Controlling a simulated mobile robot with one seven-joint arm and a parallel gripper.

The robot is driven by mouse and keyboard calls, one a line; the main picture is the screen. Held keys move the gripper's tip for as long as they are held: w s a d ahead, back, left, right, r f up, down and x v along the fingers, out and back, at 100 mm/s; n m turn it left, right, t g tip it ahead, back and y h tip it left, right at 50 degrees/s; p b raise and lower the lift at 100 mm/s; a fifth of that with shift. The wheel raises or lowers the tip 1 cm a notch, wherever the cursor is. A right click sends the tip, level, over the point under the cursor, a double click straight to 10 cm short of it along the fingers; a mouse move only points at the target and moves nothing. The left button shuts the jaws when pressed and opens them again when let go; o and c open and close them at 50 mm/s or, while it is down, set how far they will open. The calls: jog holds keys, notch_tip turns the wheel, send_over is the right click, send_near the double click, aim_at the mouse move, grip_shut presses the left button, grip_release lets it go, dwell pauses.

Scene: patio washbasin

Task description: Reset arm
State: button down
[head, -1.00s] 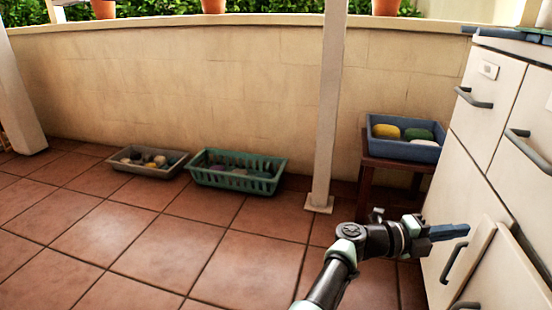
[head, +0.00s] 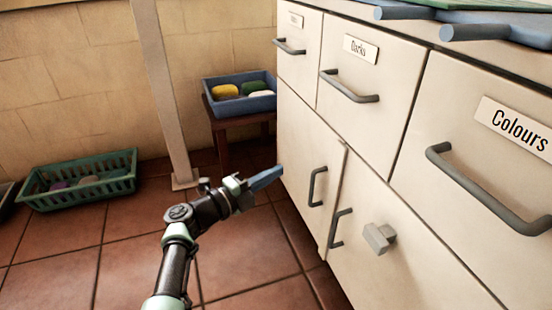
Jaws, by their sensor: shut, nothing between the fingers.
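My gripper (head: 266,179) is at the end of my arm, low over the tiled floor, just left of the white cabinet. Its blue fingers are shut with nothing between them and point to the upper right, toward the cabinet front. The fingertips come close to a lower cabinet door (head: 298,140); I cannot tell whether they touch it. My arm bends at the elbow and reaches up from the bottom of the view.
The cabinet has drawers labelled Darks (head: 361,47) and Colours (head: 515,128), with grey bar handles. A blue tray (head: 250,104) of coloured items stands on a small stool. A green basket (head: 85,190) lies left of a post (head: 165,100). Floor between is clear.

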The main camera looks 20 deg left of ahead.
jog(key=s+a+p, duration=0.1)
jog(key=s+a, duration=0.2)
jog(key=shift+s+a, duration=0.15)
jog(key=shift+s, duration=0.25)
